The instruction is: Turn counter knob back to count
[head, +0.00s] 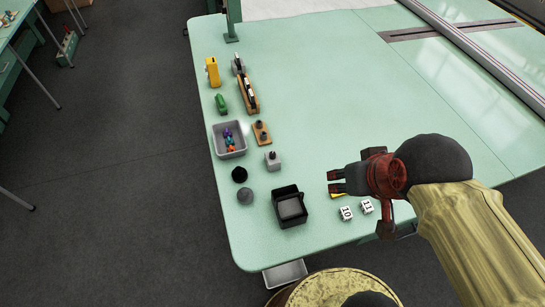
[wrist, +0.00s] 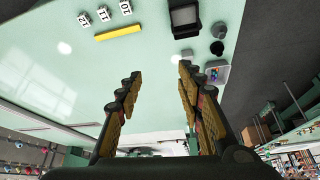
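A small light grey block with a dark knob on top (head: 272,160) stands on the green table in the head view. It looks like the counter, but it is too small to tell its markings or the knob's angle. In the wrist view, a pale shape by the right fingertip may be this block, mostly hidden. My gripper (head: 336,181) is to the right of the block and apart from it. In the wrist view my gripper (wrist: 158,72) has its fingers wide apart, with only bare tabletop between them.
A black tray (head: 290,205), two dark round pieces (head: 240,174), a grey bin (head: 229,139) of coloured pieces and a wooden block (head: 261,132) stand nearby. Numbered cubes (head: 347,213) and a yellow bar (wrist: 118,33) lie near my gripper. The table's middle is clear.

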